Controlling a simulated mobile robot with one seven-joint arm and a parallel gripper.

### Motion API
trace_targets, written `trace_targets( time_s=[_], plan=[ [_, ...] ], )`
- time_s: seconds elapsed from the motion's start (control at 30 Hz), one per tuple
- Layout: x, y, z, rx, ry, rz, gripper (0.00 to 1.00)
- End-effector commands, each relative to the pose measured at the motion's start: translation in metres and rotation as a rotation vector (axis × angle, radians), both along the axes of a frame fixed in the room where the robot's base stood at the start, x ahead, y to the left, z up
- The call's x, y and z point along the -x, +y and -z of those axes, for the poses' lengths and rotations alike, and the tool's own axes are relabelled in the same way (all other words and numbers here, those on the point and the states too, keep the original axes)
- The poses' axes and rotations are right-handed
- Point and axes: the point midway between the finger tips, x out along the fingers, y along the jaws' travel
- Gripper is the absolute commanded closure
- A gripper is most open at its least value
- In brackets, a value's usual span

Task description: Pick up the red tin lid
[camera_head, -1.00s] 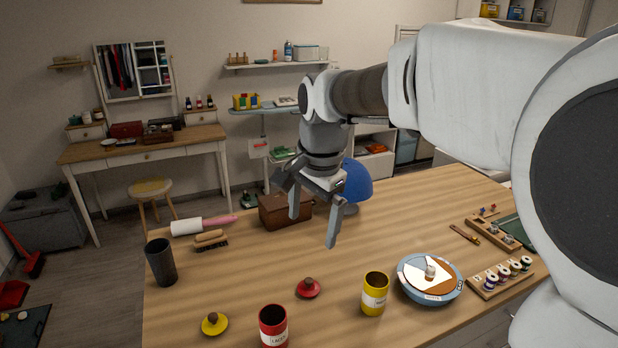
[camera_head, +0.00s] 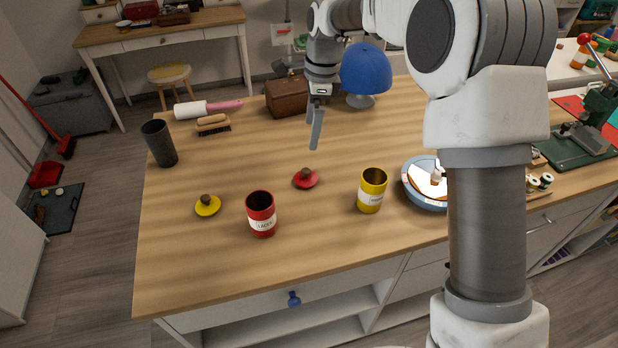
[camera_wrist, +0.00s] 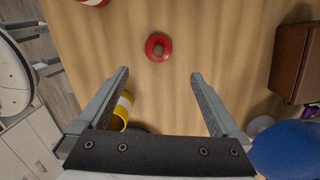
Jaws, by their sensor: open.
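The red tin lid (camera_head: 305,179) is a small red disc with a brown knob. It lies flat on the wooden table between the red tin and the yellow tin. My gripper (camera_head: 314,145) is above the table, up and behind the lid in the head view. In the wrist view my gripper (camera_wrist: 158,75) has its two fingers wide apart and nothing between them. The lid (camera_wrist: 158,47) shows there just beyond the fingertips, near the middle. The open red tin (camera_head: 262,216) stands upright in front and to the left of the lid.
A yellow tin (camera_head: 371,192) stands right of the lid, and a yellow lid (camera_head: 207,206) lies at the left. A brown box (camera_head: 287,98) and blue cap (camera_head: 365,70) stand at the back. A dark cup (camera_head: 158,143) is at the left. The table around the red lid is clear.

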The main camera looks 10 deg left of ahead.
Motion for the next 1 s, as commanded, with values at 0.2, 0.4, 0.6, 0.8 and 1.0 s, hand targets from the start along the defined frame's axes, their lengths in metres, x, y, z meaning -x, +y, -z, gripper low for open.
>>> trace_targets(
  time_s=[0.2,0.4,0.6,0.8,1.0],
  plan=[
    [0.002,0.005,0.051,0.002,0.003,-0.001,0.0],
    [0.003,0.008,0.08,0.002,0.0,0.0,0.0],
    [0.004,0.009,0.092,0.001,0.001,-0.001,0.0],
    [0.008,0.01,0.122,0.001,0.003,-0.001,0.0],
    [0.007,0.012,0.138,0.001,0.0,-0.002,0.0]
  ],
)
